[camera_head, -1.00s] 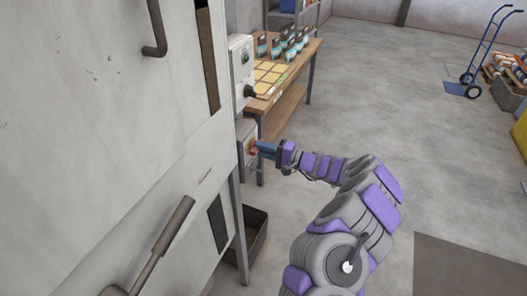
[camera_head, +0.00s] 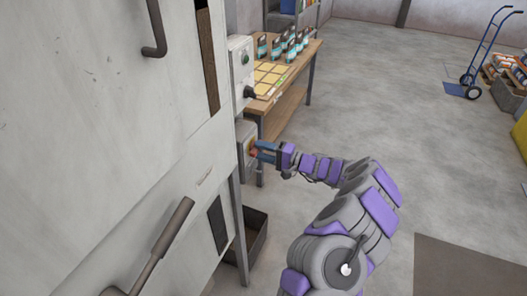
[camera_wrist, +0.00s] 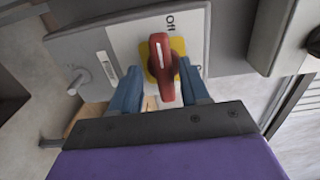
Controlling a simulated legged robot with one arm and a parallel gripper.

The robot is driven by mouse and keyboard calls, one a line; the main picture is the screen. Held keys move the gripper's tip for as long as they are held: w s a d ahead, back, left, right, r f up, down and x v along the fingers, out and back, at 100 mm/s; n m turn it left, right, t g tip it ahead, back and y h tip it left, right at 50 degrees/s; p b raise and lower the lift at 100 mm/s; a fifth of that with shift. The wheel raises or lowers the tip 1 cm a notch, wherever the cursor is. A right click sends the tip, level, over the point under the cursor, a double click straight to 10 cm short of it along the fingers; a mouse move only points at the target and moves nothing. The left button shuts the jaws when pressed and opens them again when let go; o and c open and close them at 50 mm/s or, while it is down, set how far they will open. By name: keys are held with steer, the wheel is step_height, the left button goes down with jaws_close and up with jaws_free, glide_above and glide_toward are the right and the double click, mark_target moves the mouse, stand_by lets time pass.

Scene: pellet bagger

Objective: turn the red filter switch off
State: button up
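The red switch handle (camera_wrist: 160,52) sits on a yellow plate (camera_wrist: 178,46) on a light grey box (camera_head: 247,140). In the head view my gripper (camera_head: 260,151) is at the box front, and only a bit of red shows beside the fingers.
A grey lever knob (camera_wrist: 76,86) sits left of the switch in the wrist view. A control box with a black knob (camera_head: 249,92) is above. The big grey machine (camera_head: 110,130) fills the left. A workbench (camera_head: 285,110) stands behind; the floor to the right is open.

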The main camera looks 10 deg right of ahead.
steer(key=shift+r, duration=0.1)
steer(key=shift+s+d, duration=0.15)
steer(key=shift+d, duration=0.1)
steer(key=p+v, duration=0.3)
steer(key=v, duration=1.4)
steer(key=shift+p, duration=0.35)
